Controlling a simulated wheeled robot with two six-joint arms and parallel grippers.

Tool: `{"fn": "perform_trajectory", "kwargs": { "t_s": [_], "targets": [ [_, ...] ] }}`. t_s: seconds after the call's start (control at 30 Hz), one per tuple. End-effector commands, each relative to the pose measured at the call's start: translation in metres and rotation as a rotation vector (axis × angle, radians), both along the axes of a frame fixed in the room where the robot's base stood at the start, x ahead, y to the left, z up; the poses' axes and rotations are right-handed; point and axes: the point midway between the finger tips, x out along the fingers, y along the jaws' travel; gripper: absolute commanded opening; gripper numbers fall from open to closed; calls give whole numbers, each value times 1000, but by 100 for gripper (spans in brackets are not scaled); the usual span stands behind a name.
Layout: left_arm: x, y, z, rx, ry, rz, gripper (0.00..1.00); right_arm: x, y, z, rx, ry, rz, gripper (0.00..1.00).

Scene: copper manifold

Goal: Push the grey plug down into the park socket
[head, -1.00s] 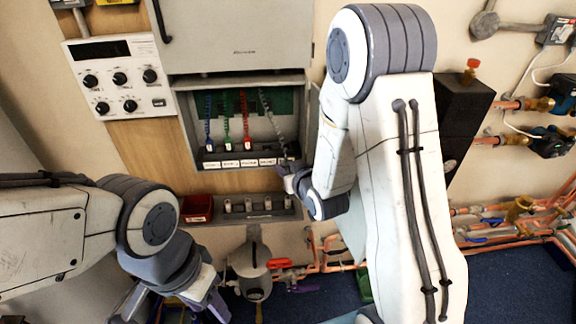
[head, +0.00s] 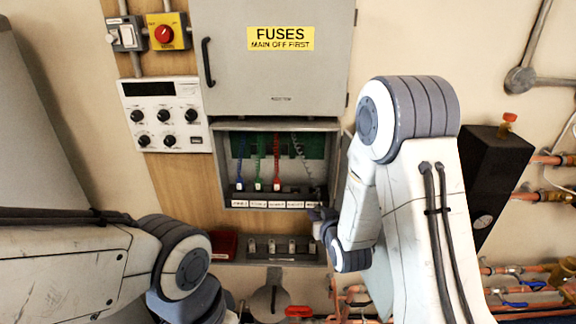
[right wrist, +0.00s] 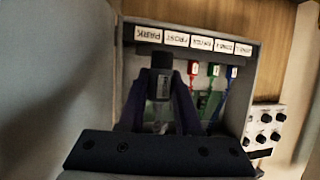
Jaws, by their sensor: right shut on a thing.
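The grey plug (right wrist: 161,88) is between the two dark fingers of my right gripper (right wrist: 160,104) in the right wrist view. The plug's dark end (right wrist: 162,61) is close to the PARK label (right wrist: 148,34); the park socket itself is hidden behind it, so I cannot tell how deep the plug sits. In the head view my right gripper (head: 319,214) is at the right lower corner of the open fuse box, and its coiled grey cord (head: 302,152) runs up to the back panel. My left gripper is out of the picture.
Blue (head: 240,184), green (head: 258,184) and red (head: 277,184) plugs with cords stand left of the gripper in the box. The box's side wall (head: 335,165) is close on the right. Below are a grey rail (head: 262,257) and a red bin (head: 223,246).

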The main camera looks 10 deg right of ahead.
Motion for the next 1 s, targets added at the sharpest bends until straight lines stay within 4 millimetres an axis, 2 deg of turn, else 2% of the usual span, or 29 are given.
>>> {"fn": "perform_trajectory", "kwargs": {
  "t_s": [0.5, 0.7, 1.0],
  "targets": [
    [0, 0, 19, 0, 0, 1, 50, 124, -21, 10, 9, -4, 29, 0],
    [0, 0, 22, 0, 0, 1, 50, 148, -29, 12, -1, 0, 32, 0],
    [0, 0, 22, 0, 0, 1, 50, 154, -31, 8, -3, 1, 33, 0]
  ]
}}
